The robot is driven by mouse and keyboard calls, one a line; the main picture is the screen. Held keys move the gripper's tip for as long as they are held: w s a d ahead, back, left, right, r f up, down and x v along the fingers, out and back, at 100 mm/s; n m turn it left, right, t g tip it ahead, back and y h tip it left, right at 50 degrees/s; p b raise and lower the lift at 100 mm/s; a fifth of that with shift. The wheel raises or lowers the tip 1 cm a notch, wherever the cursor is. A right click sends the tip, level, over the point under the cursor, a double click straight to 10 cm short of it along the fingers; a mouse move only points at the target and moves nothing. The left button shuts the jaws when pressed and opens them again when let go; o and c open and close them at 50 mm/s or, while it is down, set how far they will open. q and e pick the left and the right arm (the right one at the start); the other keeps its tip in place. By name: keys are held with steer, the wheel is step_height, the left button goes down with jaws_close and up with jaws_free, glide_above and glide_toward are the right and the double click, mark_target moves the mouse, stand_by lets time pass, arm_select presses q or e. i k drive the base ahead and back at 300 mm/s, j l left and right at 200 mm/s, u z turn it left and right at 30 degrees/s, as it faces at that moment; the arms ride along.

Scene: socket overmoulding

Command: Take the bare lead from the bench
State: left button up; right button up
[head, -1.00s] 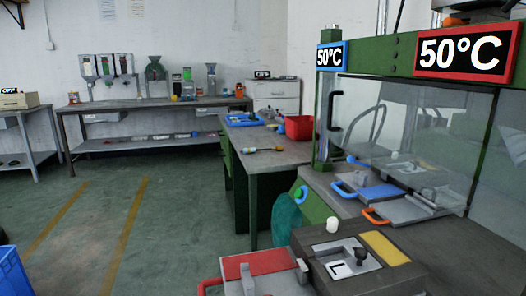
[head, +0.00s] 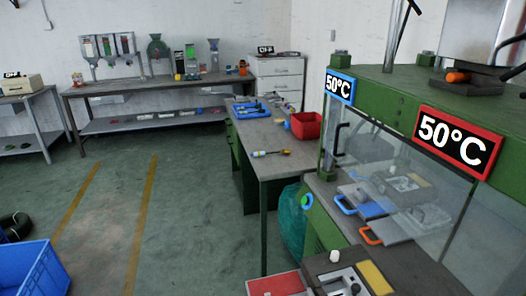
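No bare lead can be made out for sure. The green-legged bench (head: 262,184) stands in the middle. On its grey top lie a small tool-like item (head: 270,153) with a pale end and an orange end, a blue tray or fixture (head: 250,110) with dark items too small to name, and a red bin (head: 306,125). Neither of my grippers shows in the head view.
A press with a clear guard and two 50°C displays (head: 458,140) stands at right. A blue crate (head: 35,270) is at lower left, near a black coiled thing (head: 15,226). A long table (head: 150,84) lines the back wall. The green floor between is open.

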mark_target(258, 153)
steer(key=i+j, duration=0.1)
steer(key=j, duration=0.4)
steer(key=i+j, duration=0.1)
steer(key=j, duration=0.4)
steer(key=i+j, duration=0.1)
steer(key=j, duration=0.45)
steer(key=i+j, duration=0.35)
steer(key=i, duration=0.2)
steer(key=i+j+z, duration=0.1)
steer(key=i+j, duration=0.2)
steer(key=i, duration=0.25)
